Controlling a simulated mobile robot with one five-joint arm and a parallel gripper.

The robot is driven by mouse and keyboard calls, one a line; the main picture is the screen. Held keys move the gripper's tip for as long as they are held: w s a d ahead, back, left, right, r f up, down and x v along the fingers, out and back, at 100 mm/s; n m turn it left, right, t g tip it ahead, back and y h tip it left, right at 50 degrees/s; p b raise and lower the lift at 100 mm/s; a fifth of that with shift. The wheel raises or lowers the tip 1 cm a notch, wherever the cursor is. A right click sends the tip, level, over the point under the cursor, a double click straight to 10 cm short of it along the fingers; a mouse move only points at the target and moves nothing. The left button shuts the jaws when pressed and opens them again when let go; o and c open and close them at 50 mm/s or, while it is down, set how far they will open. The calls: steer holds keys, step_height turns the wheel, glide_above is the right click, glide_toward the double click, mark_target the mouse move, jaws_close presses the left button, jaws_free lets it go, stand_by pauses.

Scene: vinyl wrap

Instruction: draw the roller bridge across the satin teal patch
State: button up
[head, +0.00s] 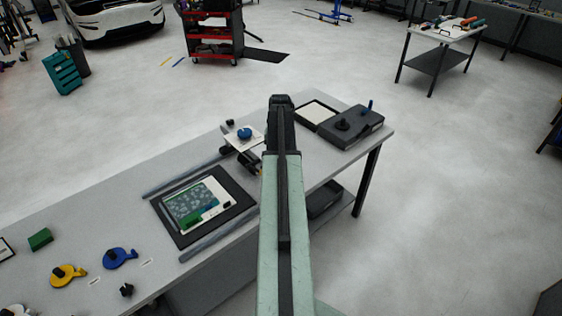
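The teal patch (188,198) lies on a pale sheet in a black-framed board on the workbench. Its surface looks mottled with lighter spots. A darker green strip lies along its near edge. What looks like the roller bridge, a pale plate with a blue knob and dark rollers (243,135), stands beyond the board at the far end of two grey rails. My gripper (282,101) is at the far end of my raised arm, right of the bridge in the picture and apart from it. Its fingers are too small and dark to read.
Grey rails (181,178) flank the board. A dark box with a knob and blue peg (355,126) stands at the bench's far right. A green block (40,239), a yellow tool (67,275) and a blue tool (120,258) lie at the left. Open floor surrounds the bench (110,186).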

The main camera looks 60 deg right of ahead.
jaws_close()
stand_by(1.4)
